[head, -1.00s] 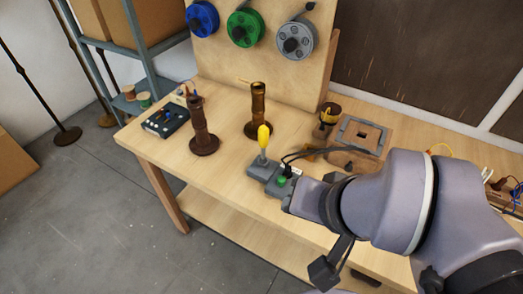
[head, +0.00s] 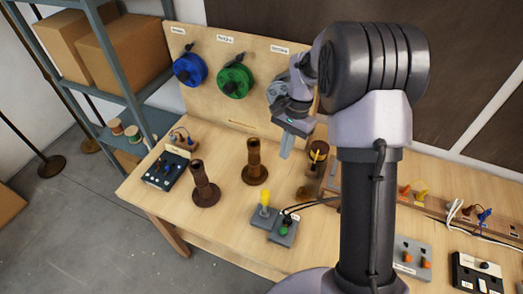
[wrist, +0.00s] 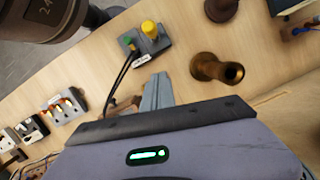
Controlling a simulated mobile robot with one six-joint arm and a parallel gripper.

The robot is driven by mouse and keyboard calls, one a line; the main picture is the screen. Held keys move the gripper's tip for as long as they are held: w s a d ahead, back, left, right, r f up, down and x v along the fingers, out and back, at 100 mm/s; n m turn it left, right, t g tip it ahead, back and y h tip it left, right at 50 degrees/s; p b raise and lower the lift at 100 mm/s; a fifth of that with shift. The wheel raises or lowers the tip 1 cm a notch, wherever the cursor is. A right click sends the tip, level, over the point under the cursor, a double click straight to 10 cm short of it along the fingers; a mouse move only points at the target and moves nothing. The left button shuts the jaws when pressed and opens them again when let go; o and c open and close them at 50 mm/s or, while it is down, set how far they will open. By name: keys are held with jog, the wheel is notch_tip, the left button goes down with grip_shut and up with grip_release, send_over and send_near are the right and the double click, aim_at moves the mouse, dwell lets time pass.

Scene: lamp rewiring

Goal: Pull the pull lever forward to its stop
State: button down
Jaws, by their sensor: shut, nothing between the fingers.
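The lever with a yellow handle (head: 264,199), which I take for the pull lever, stands roughly upright on its grey base near the front edge of the bench. It also shows in the wrist view as a yellow knob (wrist: 150,28), seen from above. My gripper (head: 286,153) is raised above the bench, in front of the spool board and well behind the lever. In the wrist view its fingers (wrist: 158,82) are together and empty, and apart from the lever. Nothing hides the lever's handle.
A grey box with a green button (head: 284,232) sits beside the lever, with black cables running from it. Two brown turned posts (head: 204,185) (head: 256,162) stand left of and behind the lever. The bench (head: 235,222) is clear just left of the lever.

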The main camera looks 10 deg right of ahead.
jog(key=b, duration=0.2)
send_over(265, 205)
jog(key=w+d, duration=0.3)
jog(key=w, duration=0.1)
notch_tip(265, 205, down, 10)
jog(key=shift+s, duration=0.15)
